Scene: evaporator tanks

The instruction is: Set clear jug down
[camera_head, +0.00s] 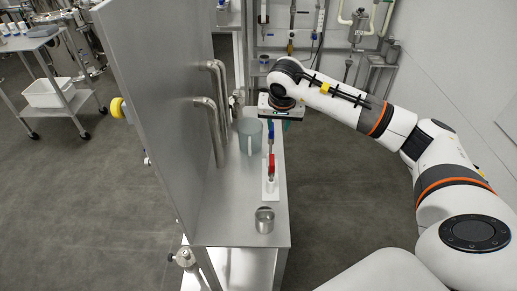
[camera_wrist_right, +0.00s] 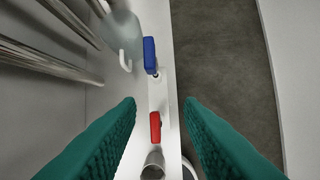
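The clear jug (camera_head: 249,136) stands upright on the steel bench (camera_head: 245,205), close to the bent steel pipes. In the right wrist view the jug (camera_wrist_right: 122,32) is at the top left, with its pale handle pointing down the picture. My right gripper (camera_head: 279,127) is above the bench's right edge, to the right of the jug and apart from it. In the right wrist view its green fingers (camera_wrist_right: 160,104) are spread with nothing between them. My left gripper is not in view.
A blue-handled tool (camera_wrist_right: 149,55) and a red-handled tool (camera_wrist_right: 155,127) are at a white holder (camera_head: 270,188) on the bench. A small metal cup (camera_head: 264,220) stands nearer. A tall steel panel (camera_head: 150,110) walls the left side. Open floor lies to the right.

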